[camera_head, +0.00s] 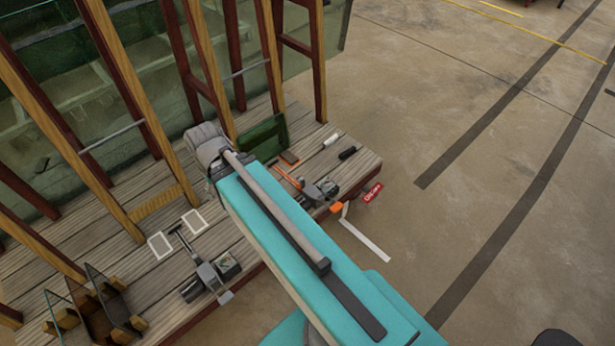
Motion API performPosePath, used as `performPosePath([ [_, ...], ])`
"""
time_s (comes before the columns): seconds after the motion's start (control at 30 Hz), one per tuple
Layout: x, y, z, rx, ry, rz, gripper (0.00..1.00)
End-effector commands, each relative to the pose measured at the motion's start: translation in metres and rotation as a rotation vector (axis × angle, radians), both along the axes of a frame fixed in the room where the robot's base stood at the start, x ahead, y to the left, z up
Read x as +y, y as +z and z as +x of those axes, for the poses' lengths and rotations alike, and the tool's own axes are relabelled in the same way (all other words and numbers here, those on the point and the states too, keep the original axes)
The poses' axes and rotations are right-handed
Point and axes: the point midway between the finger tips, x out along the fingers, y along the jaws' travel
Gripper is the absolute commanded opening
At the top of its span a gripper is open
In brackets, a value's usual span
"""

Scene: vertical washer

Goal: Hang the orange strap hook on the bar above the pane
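Orange pieces lie near the right end of the plank deck: a thin one (287,176) on the boards and a small one (337,207) at the front edge, by a pale strip. I cannot tell which is the strap hook. A dark green pane (264,138) leans upright at the back of the deck. A thin grey bar (246,70) crosses between wooden posts above it; another bar (112,135) crosses the posts further left. My teal arm reaches over the deck.
The plank deck (150,295) carries a grey tool (207,277), white outlined rectangles (160,245) and a rack of dark panes (100,310). Tall wooden posts (212,65) and large glass sheets (75,90) line the back. A red label (372,192) shows beyond the edge. Open concrete floor (480,190) lies right.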

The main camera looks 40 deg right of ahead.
Motion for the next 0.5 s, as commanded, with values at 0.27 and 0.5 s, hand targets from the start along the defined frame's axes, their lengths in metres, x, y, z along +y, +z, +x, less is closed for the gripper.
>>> performPosePath([
  [0.27, -0.017, -0.035, 0.019, -0.016, -0.183, 0.017, 0.97],
  [0.5, -0.048, -0.082, 0.047, -0.038, -0.476, 0.045, 0.97],
])
